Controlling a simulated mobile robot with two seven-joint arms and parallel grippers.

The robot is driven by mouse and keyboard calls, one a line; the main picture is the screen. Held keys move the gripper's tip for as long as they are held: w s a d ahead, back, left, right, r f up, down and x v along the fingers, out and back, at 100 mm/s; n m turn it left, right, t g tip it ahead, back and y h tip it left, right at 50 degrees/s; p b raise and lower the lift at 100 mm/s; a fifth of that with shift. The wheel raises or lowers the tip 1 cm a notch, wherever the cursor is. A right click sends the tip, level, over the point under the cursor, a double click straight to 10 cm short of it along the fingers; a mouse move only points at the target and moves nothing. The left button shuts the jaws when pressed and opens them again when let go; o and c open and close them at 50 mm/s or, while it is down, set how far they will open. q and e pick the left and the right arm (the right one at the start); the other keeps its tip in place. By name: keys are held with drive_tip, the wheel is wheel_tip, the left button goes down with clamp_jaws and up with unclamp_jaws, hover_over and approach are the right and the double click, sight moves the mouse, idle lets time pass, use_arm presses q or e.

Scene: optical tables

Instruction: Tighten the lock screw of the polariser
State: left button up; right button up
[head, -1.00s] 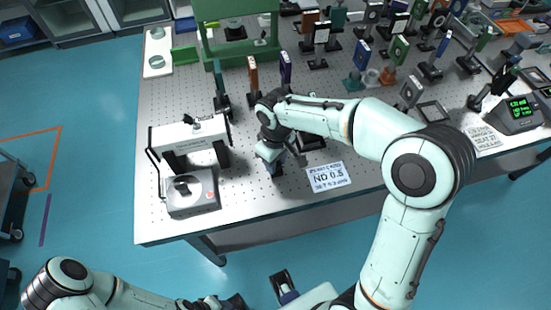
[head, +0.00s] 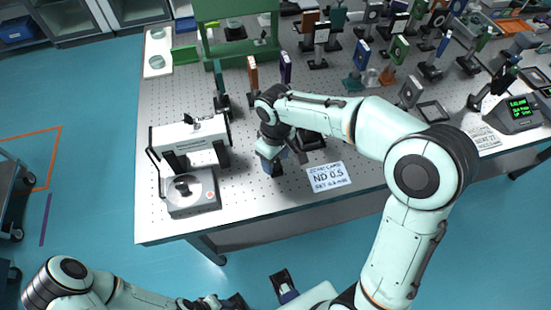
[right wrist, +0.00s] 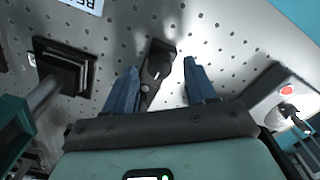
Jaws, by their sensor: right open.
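My right gripper (head: 273,167) points down over the front part of the optical table, left of the white card. In the right wrist view, my right gripper (right wrist: 161,66) is open, with its two blue fingers apart. A dark slotted mount (right wrist: 158,66) on the table shows between the fingers; the frames do not show the fingers closed on it. I cannot tell whether it belongs to the polariser, and no lock screw can be made out. My left arm (head: 110,292) lies low at the bottom left; its gripper's state is not clear.
A white card (head: 326,176) reading ND 0.5 lies right of my right gripper. A white boxy instrument (head: 188,140) and a grey unit (head: 192,192) stand to the left. Several mounted optics fill the back. A meter with a green display (head: 519,108) stands far right.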

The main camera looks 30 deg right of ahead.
sight(275, 163)
wheel_tip(275, 163, up, 12)
drive_tip(key=p, duration=0.1)
drive_tip(key=shift+r+p, duration=0.2)
drive_tip(key=shift+p, duration=0.15)
idle(0.4)
